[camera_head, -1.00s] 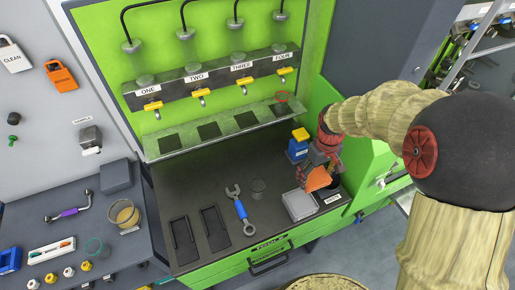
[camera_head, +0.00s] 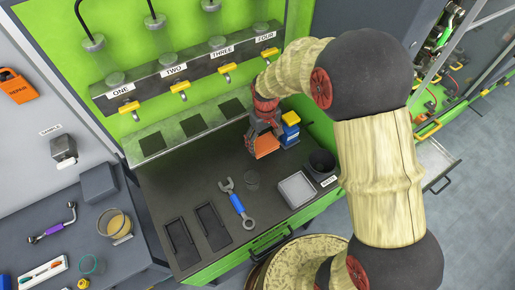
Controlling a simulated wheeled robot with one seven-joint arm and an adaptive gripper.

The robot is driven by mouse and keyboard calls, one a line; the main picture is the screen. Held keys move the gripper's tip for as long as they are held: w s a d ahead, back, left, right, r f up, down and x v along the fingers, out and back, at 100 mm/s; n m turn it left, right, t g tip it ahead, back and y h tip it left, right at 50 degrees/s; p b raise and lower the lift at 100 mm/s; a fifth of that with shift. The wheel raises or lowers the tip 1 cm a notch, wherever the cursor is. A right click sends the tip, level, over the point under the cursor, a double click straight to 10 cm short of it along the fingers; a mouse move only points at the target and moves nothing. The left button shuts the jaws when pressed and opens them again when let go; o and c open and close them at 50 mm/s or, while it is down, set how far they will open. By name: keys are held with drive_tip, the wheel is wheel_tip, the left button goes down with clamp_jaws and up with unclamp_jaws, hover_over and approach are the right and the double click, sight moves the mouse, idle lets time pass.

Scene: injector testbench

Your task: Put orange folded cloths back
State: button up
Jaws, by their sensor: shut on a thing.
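My gripper (camera_head: 265,137) is shut on an orange folded cloth (camera_head: 266,147). It holds the cloth in front of the blue box with a yellow top, over the back right of the dark bench top. Whether the cloth touches the bench is hard to tell. A pale grey square tray (camera_head: 297,190) sits at the front right of the bench and looks empty. No other orange folded cloth shows clearly.
A blue box with a yellow top (camera_head: 290,129) stands just right of my gripper. Two dark recesses (camera_head: 211,226) are further left.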

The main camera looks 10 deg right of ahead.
sight(259, 141)
drive_tip(key=shift+w+a+f, duration=0.3)
drive_tip(key=shift+a+f, duration=0.15)
drive_tip(key=shift+f, duration=0.2)
drive_tip(key=shift+w+a+f, duration=0.25)
drive_tip(key=shift+a+f, duration=0.2)
drive_tip(key=shift+f, duration=0.15)
drive_tip(key=shift+w+a+f+b, duration=0.1)
drive_tip(key=shift+f+b, duration=0.05)
drive_tip(key=shift+f, duration=0.75)
drive_tip(key=shift+a+f+b, duration=0.1)
drive_tip(key=shift+f+b, duration=0.05)
drive_tip(key=shift+f, duration=0.7)
drive_tip(key=shift+f, duration=0.2)
drive_tip(key=o, duration=1.3)
drive_tip(key=shift+r, duration=0.1)
wheel_tip(259, 141, up, 12)
drive_tip(key=shift+r+p, duration=0.15)
drive_tip(key=shift+p, duration=0.45)
